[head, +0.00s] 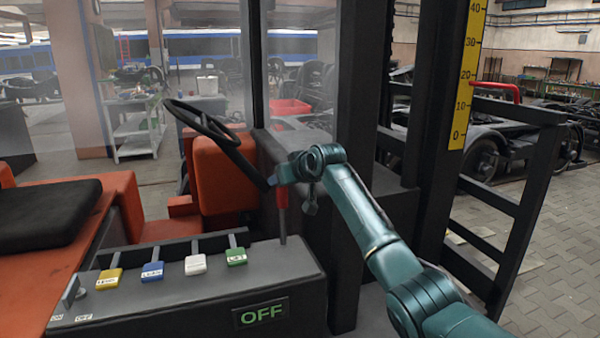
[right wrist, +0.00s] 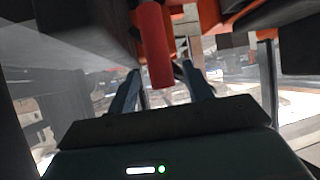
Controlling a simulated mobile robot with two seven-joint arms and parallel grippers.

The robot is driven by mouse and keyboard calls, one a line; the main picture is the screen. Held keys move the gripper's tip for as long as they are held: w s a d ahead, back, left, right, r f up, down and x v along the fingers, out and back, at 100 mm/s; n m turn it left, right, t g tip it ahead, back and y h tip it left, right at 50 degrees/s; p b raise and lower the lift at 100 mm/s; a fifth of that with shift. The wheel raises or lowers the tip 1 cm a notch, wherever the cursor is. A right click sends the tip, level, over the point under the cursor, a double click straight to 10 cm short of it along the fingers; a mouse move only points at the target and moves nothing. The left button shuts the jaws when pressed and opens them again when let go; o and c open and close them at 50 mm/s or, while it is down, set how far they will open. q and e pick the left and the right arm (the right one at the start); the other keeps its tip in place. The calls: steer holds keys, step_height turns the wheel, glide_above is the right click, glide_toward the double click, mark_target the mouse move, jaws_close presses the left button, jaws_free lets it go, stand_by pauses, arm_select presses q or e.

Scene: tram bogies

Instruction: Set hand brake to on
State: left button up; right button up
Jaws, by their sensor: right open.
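The hand brake is a lever with a red grip (head: 282,198) and a thin grey shaft, standing nearly upright on the dark console (head: 190,290). A panel on the console front reads OFF (head: 262,313) in green. My right gripper (head: 276,180) is at the top of the red grip, reaching in from the right. In the right wrist view, the red grip (right wrist: 154,40) hangs in front of the open right gripper (right wrist: 161,68), in line with the gap between its fingers. I cannot tell whether they touch. My left gripper is not in view.
Yellow, blue, white and green levers (head: 237,256) line the console, left of the hand brake. A small ON/OFF switch (head: 72,292) is at its left end. The steering wheel (head: 203,124) is behind, and a dark mast post (head: 362,130) stands close right.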

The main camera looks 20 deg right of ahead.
arm_select(q)
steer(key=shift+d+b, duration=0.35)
steer(key=shift+b, duration=0.3)
arm_select(e)
steer(key=v, duration=0.7)
steer(key=shift+s+r, duration=0.15)
steer(key=shift+s, duration=0.1)
steer(key=shift+d, duration=0.1)
steer(key=s+a+f+g, duration=0.1)
steer(key=s+f+g, duration=0.1)
steer(key=s+f, duration=0.9)
steer(key=s+a+f+g, duration=0.15)
steer(key=s+f, duration=0.55)
steer(key=f, duration=0.8)
steer(key=s+d+f+g+h, duration=0.15)
steer(key=s+f, duration=0.25)
steer(key=s, duration=1)
steer(key=s+d+f+g+h, duration=0.1)
steer(key=s+f+g, duration=0.2)
steer(key=s, duration=1.1)
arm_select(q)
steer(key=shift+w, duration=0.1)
arm_select(e)
steer(key=w+a+f+t+y, duration=0.3)
steer(key=w+a+f+t, duration=0.2)
steer(key=a+f+t, duration=0.1)
steer(key=shift+w+f+t, duration=0.25)
steer(key=shift+f+t, duration=0.25)
steer(key=shift+f, duration=0.45)
